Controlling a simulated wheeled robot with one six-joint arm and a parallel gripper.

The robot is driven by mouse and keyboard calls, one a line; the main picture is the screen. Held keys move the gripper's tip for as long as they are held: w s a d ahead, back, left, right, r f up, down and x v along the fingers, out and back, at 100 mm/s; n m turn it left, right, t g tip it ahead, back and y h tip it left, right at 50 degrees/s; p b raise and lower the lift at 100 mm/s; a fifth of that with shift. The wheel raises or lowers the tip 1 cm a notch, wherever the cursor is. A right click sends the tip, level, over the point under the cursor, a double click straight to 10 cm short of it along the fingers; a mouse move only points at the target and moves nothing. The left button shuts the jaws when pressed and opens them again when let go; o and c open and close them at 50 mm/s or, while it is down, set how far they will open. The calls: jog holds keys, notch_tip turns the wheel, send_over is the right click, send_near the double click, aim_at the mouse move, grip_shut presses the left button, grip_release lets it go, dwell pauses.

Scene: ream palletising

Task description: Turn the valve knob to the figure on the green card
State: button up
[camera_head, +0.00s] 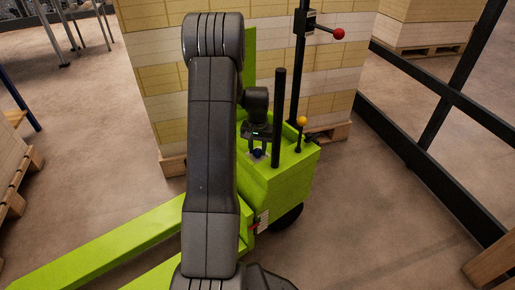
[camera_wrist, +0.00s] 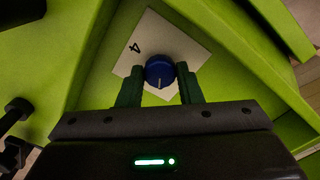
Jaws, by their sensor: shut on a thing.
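The blue valve knob (camera_wrist: 159,72) sits on a pale plate (camera_wrist: 170,35) in the wrist view. A short white mark on the knob points toward the bottom of that picture. A figure 4, turned on its side or upside down, is printed on the plate at upper left of the knob. My gripper (camera_wrist: 159,82) is shut on the knob, with one dark green finger on each side. In the head view my gripper (camera_head: 258,146) reaches down over the lime-green machine body (camera_head: 291,181); the knob is small there. I cannot make out a green card.
A black post (camera_head: 279,118) and a yellow-knobbed lever (camera_head: 301,121) stand close right of my gripper. A red-knobbed lever (camera_head: 338,34) is higher up. Stacked reams (camera_head: 165,75) on a pallet stand behind. A black rail frame (camera_head: 425,165) is at right; open floor lies between.

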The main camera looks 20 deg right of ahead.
jog(key=shift+r, duration=0.1)
jog(key=m+p, duration=0.2)
jog(key=shift+m, duration=0.4)
jog(key=m+p, duration=0.1)
jog(key=m, duration=0.1)
jog(key=shift+m, duration=0.4)
jog(key=m+p, duration=0.2)
jog(key=m, duration=0.4)
jog(key=m+p, duration=0.1)
jog(key=m, duration=0.5)
jog(key=shift+m+p, duration=0.3)
jog(key=shift+p, duration=0.1)
jog(key=m, duration=0.5)
jog(key=shift+p, duration=0.3)
jog(key=shift+m, duration=0.4)
jog(key=o, duration=1)
